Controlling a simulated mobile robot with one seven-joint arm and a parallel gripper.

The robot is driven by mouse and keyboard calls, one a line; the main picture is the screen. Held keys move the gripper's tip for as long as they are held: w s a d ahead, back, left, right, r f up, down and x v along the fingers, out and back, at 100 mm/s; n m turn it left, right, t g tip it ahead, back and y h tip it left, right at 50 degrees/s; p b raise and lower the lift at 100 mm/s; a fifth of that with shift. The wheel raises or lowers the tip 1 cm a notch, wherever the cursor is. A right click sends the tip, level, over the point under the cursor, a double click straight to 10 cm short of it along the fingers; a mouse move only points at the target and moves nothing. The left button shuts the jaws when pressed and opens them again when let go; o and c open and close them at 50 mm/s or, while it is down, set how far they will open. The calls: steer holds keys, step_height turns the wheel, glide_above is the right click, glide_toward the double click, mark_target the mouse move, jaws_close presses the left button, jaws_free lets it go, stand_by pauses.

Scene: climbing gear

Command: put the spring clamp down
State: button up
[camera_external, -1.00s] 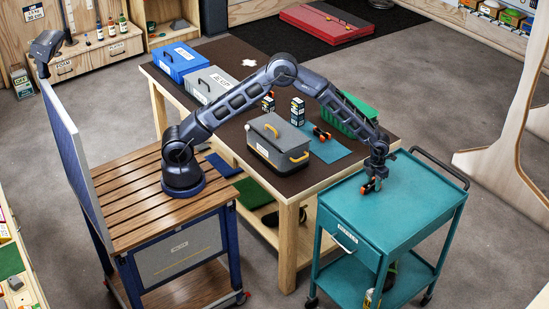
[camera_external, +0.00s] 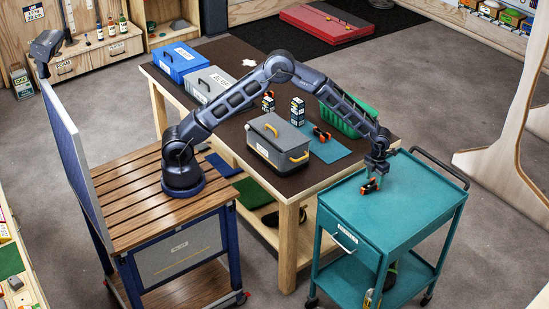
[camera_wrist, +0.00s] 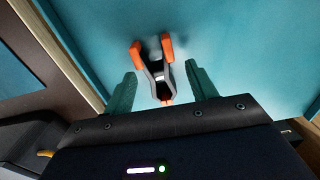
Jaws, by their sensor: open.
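The spring clamp (camera_wrist: 157,72), dark with orange tips, lies on the teal top of the cart (camera_external: 410,203). It also shows small in the external view (camera_external: 369,186), at my gripper's fingertips. My gripper (camera_wrist: 162,92) is open, with one green finger on each side of the clamp and a visible gap to both. The clamp's two orange tips point away from my palm in the wrist view.
The cart top around the clamp is clear. A dark push handle (camera_external: 441,166) rises at its back right. The brown table (camera_external: 222,130) beside it holds a grey toolbox (camera_external: 277,141), another orange-and-black clamp (camera_external: 321,134), small boxes and a green crate (camera_external: 345,119).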

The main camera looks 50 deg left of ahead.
step_height(320, 180, up, 9)
steer(key=s+a+r+n+t, duration=0.1)
steer(key=s+a+r+n, duration=0.4)
steer(key=a+r, duration=0.6)
steer(key=s+a+r+n+t, duration=0.1)
steer(key=s+a+r+n, duration=0.1)
steer(key=a+r+n, duration=0.95)
steer(key=s+a+r+n+t, duration=0.1)
steer(key=s+a+r+n, duration=0.15)
steer(key=s+a, duration=0.45)
steer(key=s+a+r+n, duration=0.1)
steer(key=s+a+n, duration=0.3)
steer(key=a, duration=0.6)
steer(key=s+a+f+n, duration=0.1)
steer(key=s+a+n, duration=0.5)
steer(key=s, duration=0.5)
steer(key=s+a+f+n+t, duration=0.1)
steer(key=s+a+f+n, duration=0.1)
steer(key=s+a+n, duration=0.5)
steer(key=s, duration=0.4)
steer(key=shift+s+t, duration=0.25)
steer(key=shift+t, duration=0.05)
